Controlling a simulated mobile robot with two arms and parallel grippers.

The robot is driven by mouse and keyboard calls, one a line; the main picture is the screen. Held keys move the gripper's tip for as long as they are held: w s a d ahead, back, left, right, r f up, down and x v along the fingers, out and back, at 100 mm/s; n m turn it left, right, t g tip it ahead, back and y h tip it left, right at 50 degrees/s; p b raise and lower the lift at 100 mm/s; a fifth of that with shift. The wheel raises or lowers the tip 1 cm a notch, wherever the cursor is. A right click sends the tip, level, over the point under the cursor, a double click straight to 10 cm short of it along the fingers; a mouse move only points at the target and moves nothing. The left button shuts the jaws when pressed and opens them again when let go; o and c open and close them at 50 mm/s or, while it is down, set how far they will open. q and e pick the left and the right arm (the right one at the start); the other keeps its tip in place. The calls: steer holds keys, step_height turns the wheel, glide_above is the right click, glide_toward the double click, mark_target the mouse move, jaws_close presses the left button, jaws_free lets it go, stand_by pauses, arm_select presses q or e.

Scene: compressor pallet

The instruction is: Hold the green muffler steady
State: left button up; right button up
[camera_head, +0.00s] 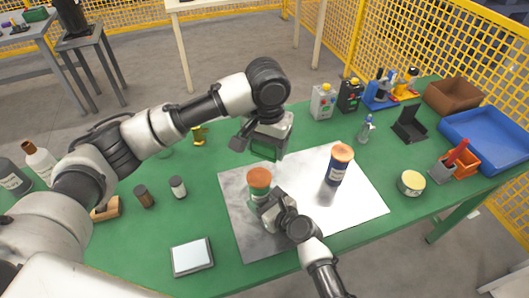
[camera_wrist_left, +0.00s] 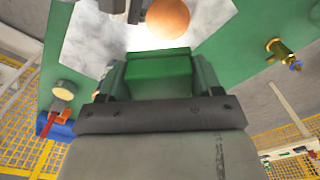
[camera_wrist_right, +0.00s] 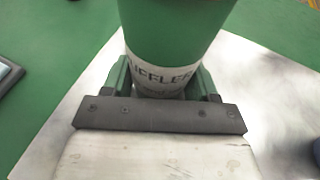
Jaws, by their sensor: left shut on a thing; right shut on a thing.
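The green muffler (camera_head: 259,187), a green cylinder with an orange top and a white label band, stands upright on the pale metal sheet (camera_head: 300,233). My right gripper (camera_head: 269,203) is shut on its side, low down; the right wrist view shows the label and green body (camera_wrist_right: 172,35) between the fingers. My left gripper (camera_head: 266,148) is above and behind the muffler, apart from it. It is shut on a green block (camera_wrist_left: 160,75), seen between its fingers in the left wrist view. An orange top (camera_wrist_left: 168,18) shows beyond that block.
A blue cylinder with an orange top (camera_head: 338,167) stands on the sheet to the right. A tin (camera_head: 411,183), a blue tray (camera_head: 487,139) and a brown bin (camera_head: 452,96) are farther right.

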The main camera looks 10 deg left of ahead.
steer(key=o, duration=0.8)
steer(key=shift+d, duration=0.1)
steer(key=v, duration=1.2)
